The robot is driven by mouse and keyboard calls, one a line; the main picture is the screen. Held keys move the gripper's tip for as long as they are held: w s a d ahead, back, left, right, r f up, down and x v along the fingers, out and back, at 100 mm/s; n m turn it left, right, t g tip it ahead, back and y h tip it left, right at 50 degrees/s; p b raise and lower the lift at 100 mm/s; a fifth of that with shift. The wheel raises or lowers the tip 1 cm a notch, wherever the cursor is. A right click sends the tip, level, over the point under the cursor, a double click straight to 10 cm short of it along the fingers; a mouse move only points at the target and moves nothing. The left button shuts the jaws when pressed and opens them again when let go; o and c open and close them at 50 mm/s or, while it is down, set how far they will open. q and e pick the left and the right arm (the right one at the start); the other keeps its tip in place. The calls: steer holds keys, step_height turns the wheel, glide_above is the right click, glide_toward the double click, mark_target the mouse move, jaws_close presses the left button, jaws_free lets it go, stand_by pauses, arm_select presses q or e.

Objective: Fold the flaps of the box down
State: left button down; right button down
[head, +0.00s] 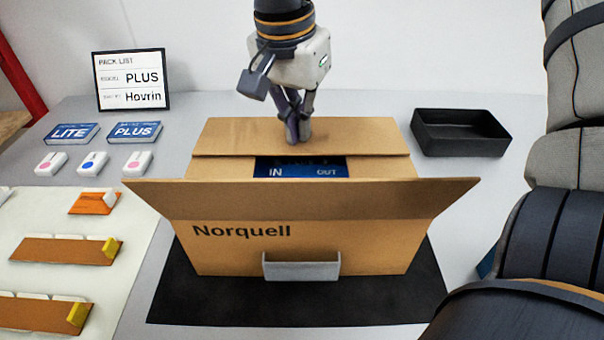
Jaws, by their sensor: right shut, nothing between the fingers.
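A brown cardboard box (355,245) marked "Norquell" stands on a dark mat in the middle of the head view. Its near flap (300,200) stands raised and leans outward toward me. The far flap (235,137) lies over the back part of the opening. The left side flap (220,168) and right side flap (383,168) look folded inward. A dark blue item (300,167) with "IN" and "OUT" on it shows in the gap between the flaps. My right gripper (297,138) is shut and empty, pointing down at the far flap; contact is unclear. My left gripper is not in view.
A black tray (460,147) stands behind right of the box. A pack list sign (132,80), blue boxes, small white devices and a pale tray with brown pieces (62,250) are at left. A grey holder (301,268) is at the box's front. My arm fills the right edge.

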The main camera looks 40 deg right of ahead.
stand_by(0.4)
steer(key=d+v, duration=0.1)
steer(key=v, duration=0.6)
steer(key=shift+w+d+r, duration=0.15)
steer(key=shift+w+r, duration=0.05)
steer(key=shift+r, duration=0.05)
